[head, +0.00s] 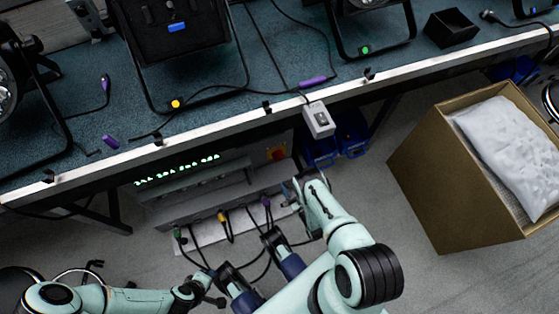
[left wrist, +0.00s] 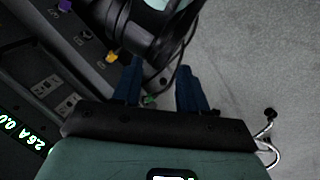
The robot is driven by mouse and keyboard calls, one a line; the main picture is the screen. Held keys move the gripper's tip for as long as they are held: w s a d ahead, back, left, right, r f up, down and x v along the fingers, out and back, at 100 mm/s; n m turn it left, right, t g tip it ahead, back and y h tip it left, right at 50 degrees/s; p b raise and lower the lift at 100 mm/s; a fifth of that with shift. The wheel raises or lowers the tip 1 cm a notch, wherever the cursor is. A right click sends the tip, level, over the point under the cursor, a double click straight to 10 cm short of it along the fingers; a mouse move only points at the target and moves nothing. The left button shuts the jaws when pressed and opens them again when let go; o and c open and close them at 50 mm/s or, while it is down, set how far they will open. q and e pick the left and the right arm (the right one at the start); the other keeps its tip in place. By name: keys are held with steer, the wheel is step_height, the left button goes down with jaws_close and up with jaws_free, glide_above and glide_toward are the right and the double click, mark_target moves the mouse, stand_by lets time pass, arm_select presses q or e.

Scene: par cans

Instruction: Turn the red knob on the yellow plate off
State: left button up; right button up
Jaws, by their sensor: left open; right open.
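My left gripper (head: 205,291) is low, left of centre. In the left wrist view its two blue fingers (left wrist: 160,75) are spread and empty. The knob is not visible there.
The unit's green display (head: 178,170) glows left of the knob. Green, yellow (head: 222,216) and purple plugs with hanging cables line its front. A grey switch box (head: 319,120) hangs at the table edge (head: 220,128). A cardboard box (head: 440,180) stands right on the floor.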

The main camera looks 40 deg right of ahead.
arm_select(q)
steer(key=w+a+f+t+y+b, duration=0.1)
steer(key=w+a+f+t+b, duration=0.1)
steer(key=w+a+f+b, duration=0.25)
arm_select(e)
steer(key=p, duration=0.1)
glide_toward(279, 158)
steer(key=w, duration=0.2)
arm_select(q)
steer(key=s+f+g, duration=0.1)
steer(key=s+d+f+g+b, duration=0.1)
steer(key=s+f, duration=0.1)
steer(key=shift+s+f+n+b, duration=0.15)
steer(key=shift+f+n+b, duration=0.05)
steer(key=shift+n+b, duration=0.1)
arm_select(e)
steer(key=x, duration=0.7)
steer(key=shift+d+f, duration=0.25)
steer(key=shift+d, duration=0.1)
steer(key=c, duration=1)
